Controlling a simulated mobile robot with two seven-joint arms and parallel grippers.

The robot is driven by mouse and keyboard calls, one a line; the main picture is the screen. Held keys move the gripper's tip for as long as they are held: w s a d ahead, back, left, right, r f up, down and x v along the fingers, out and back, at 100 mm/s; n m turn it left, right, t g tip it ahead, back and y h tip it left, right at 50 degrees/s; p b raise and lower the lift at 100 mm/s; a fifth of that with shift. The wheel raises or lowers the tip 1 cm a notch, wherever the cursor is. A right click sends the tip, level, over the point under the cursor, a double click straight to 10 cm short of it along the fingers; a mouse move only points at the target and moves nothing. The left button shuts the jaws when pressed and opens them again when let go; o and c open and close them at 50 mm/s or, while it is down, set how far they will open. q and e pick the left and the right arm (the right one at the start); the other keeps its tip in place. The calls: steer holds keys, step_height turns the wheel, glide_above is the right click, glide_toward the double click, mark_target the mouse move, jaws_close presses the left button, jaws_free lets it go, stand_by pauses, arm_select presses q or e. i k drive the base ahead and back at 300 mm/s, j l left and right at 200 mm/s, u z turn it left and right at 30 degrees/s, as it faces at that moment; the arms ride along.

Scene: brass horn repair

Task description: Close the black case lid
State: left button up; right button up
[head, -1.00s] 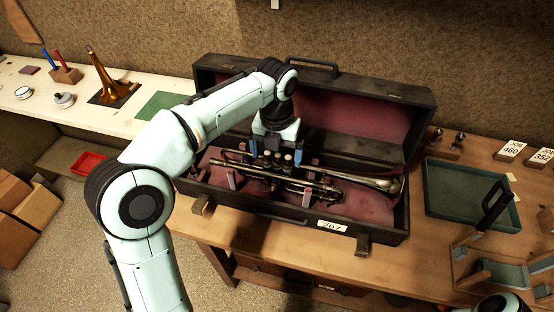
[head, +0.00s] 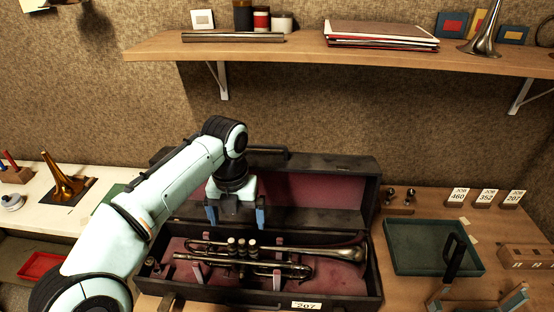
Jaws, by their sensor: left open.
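The black case (head: 345,297) stands open on the wooden bench, with a 207 tag (head: 306,305) on its front. Its lid (head: 330,167) is raised at the back and shows a dark red lining. A silver trumpet (head: 300,257) lies in the case on red supports. My left gripper (head: 236,222) is open, pointing down with blue fingertips apart. It is above the rear left part of the case, in front of the lid and behind the trumpet valves, and holds nothing. It hides part of the lid.
A green tray (head: 432,248) lies right of the case, with a black-handled tool (head: 454,256) at its front. Job number cards (head: 486,198) and a wooden block (head: 526,257) are farther right. A wall shelf (head: 330,47) hangs above the bench. A brass bell (head: 66,184) stands left.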

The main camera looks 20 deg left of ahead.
mark_target(309, 190)
steer(key=k, duration=1)
